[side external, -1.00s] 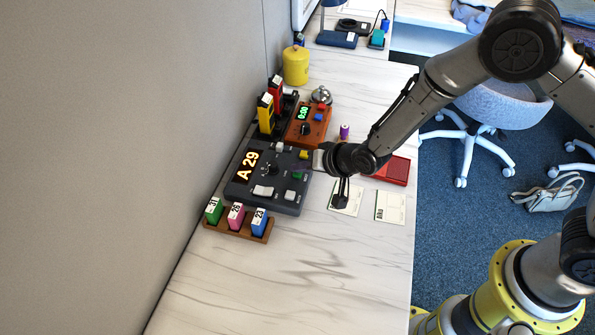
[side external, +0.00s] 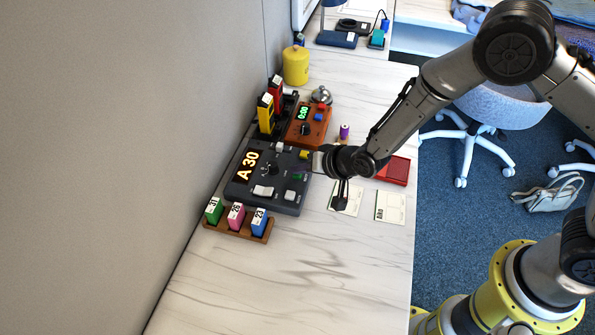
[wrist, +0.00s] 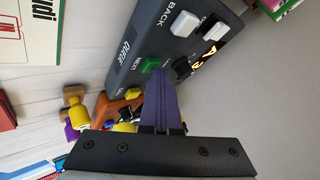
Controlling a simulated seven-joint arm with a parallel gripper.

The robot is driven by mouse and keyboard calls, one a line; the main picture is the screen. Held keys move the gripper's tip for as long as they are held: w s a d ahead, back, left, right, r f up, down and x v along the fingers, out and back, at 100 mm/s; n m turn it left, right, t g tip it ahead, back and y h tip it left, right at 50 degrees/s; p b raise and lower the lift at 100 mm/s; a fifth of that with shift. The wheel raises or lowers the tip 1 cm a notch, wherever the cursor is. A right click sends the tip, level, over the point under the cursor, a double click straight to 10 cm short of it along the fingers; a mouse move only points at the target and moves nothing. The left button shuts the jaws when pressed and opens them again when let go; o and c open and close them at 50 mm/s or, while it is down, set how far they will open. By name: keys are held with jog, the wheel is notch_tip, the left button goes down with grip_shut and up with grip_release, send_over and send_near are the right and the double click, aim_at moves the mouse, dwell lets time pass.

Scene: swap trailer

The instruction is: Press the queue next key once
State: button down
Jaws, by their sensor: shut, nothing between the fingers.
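The dark queue console (side external: 240,191) lies on the counter, its display (side external: 249,165) reading A 30. In the wrist view the console (wrist: 150,28) carries a green key (wrist: 150,64) beside the label NEXT, a yellow CALL key (wrist: 133,93) and a white BACK key (wrist: 185,23). My gripper (wrist: 160,72) is shut and empty. Its purple fingertips are right at the green key and overlap its edge in the view; I cannot tell whether they touch it. In the side view the gripper hangs over the console's right side, and the green key is mostly hidden.
A wooden rack (side external: 238,232) with green, pink and blue tags stands in front of the console. Behind are an orange timer box (side external: 308,127), a bell (side external: 321,95) and a yellow canister (side external: 296,66). Cards (side external: 390,208) and a red tray (side external: 393,171) lie to the right. The front counter is clear.

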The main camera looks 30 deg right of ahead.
aim_at(301, 177)
jog(key=shift+r, duration=0.9)
jog(key=shift+r, duration=2.55)
